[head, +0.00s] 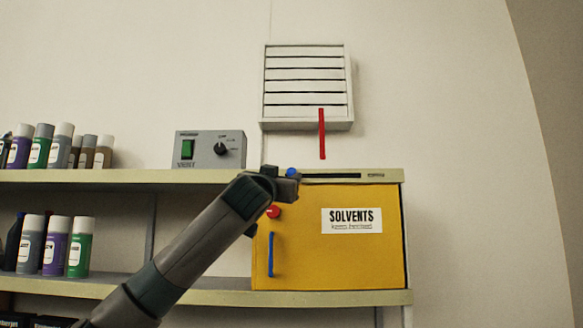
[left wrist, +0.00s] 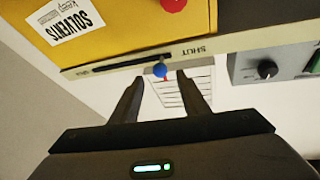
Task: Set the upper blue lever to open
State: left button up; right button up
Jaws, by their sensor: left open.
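The upper blue lever is a small blue knob (head: 291,172) on a dark slot (head: 335,176) in the front edge of the upper shelf. In the left wrist view the blue knob (left wrist: 160,70) sits at the slot end by the word "SHUT"; the slot (left wrist: 120,62) runs away from it to the left there. My left gripper (head: 285,180) is at the knob in the head view. In the left wrist view my open left gripper (left wrist: 160,79) has one finger on each side of the knob. Contact cannot be told. My right gripper is not in view.
A yellow "SOLVENTS" cabinet (head: 340,262) with a red knob (head: 273,212) and a lower blue handle (head: 271,254) is under the shelf. A white vent (head: 306,85) with a red lever (head: 322,135) is above. A grey control box (head: 208,150) and several bottles stand left.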

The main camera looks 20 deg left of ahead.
aim_at(290, 171)
pick_arm(q)
jog(key=shift+w+r+p, duration=0.35)
jog(key=shift+w+r, duration=0.15)
jog(key=shift+w, duration=0.15)
jog(key=p+x, duration=0.2)
jog(key=x, duration=0.1)
jog(key=shift+w+r, duration=0.15)
jog(key=shift+w, duration=0.15)
jog(key=shift+p+x, duration=0.6)
jog(key=shift+x, duration=0.35)
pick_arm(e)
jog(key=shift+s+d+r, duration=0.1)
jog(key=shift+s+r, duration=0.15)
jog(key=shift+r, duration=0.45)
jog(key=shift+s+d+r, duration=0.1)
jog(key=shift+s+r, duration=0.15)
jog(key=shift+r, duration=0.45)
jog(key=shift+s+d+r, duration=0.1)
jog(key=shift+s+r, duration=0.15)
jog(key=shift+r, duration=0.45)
pick_arm(q)
jog(key=shift+w, duration=0.1)
jog(key=shift+f, duration=0.2)
grip_shut()
